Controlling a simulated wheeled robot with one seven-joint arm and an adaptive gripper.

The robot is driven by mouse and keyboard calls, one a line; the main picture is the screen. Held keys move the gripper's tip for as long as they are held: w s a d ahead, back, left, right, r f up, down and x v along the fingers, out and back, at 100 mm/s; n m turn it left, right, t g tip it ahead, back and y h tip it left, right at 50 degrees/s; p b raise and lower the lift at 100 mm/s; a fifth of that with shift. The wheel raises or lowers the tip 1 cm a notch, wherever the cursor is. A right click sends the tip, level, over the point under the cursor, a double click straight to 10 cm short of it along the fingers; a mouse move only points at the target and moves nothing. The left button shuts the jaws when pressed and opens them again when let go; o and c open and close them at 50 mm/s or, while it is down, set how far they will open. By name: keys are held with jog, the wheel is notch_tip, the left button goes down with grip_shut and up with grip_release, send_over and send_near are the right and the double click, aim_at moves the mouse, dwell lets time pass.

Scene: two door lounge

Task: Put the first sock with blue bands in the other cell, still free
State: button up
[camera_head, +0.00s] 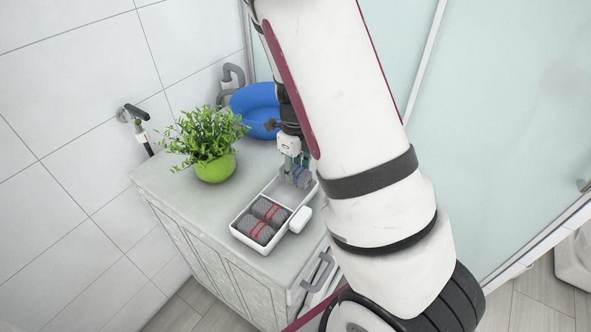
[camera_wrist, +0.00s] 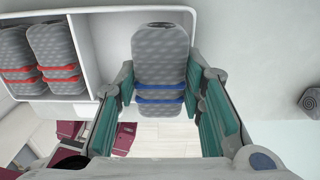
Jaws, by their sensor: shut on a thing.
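My gripper (camera_wrist: 160,82) is shut on a grey sock with blue bands (camera_wrist: 160,55), one teal finger pad on each side of it. In the wrist view the sock overlaps the bare cell of the white tray (camera_wrist: 106,20). In the head view the tray (camera_head: 240,233) lies on the cabinet top, and my gripper (camera_head: 298,168) is at its far end, partly hidden by my arm. Two grey socks with red bands (camera_head: 268,212) lie in the near cell. They also show at the left of the wrist view (camera_wrist: 55,45). The held sock's exact height is unclear.
A green potted plant (camera_head: 214,168) and a blue basin (camera_head: 256,106) stand behind the tray. A small white object (camera_head: 300,219) is beside the tray's right side. The cabinet top (camera_head: 190,195) is clear left of the tray. A glass panel (camera_head: 500,120) is at right.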

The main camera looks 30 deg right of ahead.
jog(key=shift+f, duration=0.65)
jog(key=o, duration=1.1)
jog(key=shift+c, duration=0.2)
